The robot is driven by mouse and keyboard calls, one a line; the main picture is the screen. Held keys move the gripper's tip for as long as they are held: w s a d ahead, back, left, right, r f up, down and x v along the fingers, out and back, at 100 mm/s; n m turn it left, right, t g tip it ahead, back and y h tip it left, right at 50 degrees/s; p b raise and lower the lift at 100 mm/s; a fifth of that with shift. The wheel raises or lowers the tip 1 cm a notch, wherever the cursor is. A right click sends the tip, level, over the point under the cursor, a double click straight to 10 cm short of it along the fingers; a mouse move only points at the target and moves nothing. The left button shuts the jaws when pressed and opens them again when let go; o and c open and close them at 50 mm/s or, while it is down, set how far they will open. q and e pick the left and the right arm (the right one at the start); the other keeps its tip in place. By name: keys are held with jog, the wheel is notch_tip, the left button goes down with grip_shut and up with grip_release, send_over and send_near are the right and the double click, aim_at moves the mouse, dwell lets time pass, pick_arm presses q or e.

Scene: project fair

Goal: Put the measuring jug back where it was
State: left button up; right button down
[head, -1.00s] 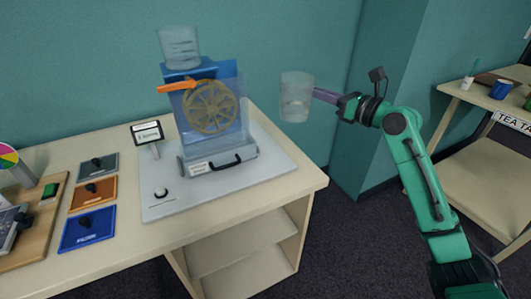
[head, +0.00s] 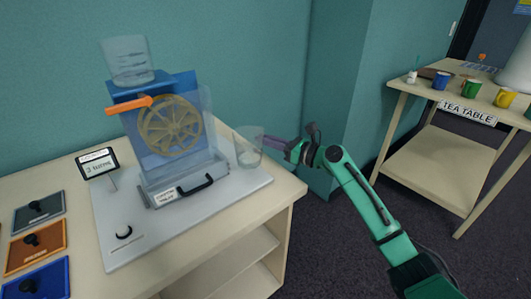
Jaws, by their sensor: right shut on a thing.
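The clear measuring jug (head: 247,150) is held by my right gripper (head: 268,143), which comes in from the right. The gripper is shut on the jug's near-right side. The jug is tilted a little and overlaps the right end of the grey board (head: 235,200) in the picture; I cannot tell whether it touches anything. A second clear graduated vessel (head: 128,60) sits on top of the machine. My left gripper is not in view.
A small sign reading "2 turns" (head: 97,163) stands left of the machine. Coloured plates with black knobs (head: 36,245) lie at the left. The fair table's right corner (head: 285,190) is bare. The tea table (head: 425,90) with mugs stands at the right.

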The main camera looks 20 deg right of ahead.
notch_tip(320, 180, down, 4)
jog(key=shift+r+b, duration=0.25)
jog(key=shift+b, duration=0.05)
jog(key=shift+f, duration=0.1)
jog(key=shift+f, duration=0.1)
jog(key=c, duration=0.9)
grip_release()
jog(key=b+v, duration=0.1)
jog(key=v, duration=1)
jog(key=shift+s+d, duration=0.3)
jog(key=shift+s, duration=0.15)
